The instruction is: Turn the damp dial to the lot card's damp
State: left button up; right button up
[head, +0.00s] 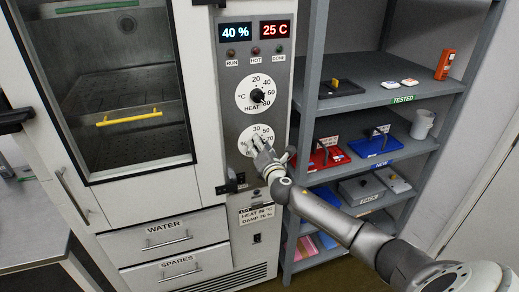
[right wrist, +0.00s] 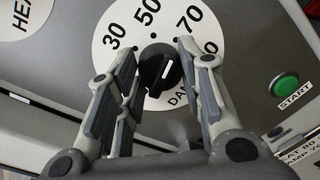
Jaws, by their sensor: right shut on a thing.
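The damp dial (head: 249,139) is a white disc on the cabinet's grey panel, below the heat dial (head: 269,89). In the right wrist view the damp dial (right wrist: 135,35) shows 30, 50 and 70 and a black knob (right wrist: 160,70) with a white line tilted slightly right of upright in the picture. My right gripper (head: 259,149) is at this dial; its fingers (right wrist: 157,75) are shut on the knob, one on each side. The lot card (head: 257,214) is below, with heat and damp lines; its damp figure is too small to read surely. My left gripper is not in view.
Displays read 40 % (head: 235,32) and 25 C (head: 274,30). A green START button (right wrist: 285,85) is beside the dial. The glass-fronted door (head: 110,80) is left of the panel. Shelves (head: 350,98) with red and blue trays stand to the right, behind my right arm.

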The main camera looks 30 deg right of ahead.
jog(key=shift+m, duration=1)
jog(key=o, duration=1)
jog(key=shift+o, duration=0.2)
jog(key=shift+s, duration=0.15)
jog(key=v, duration=1.1)
jog(key=shift+s, duration=0.4)
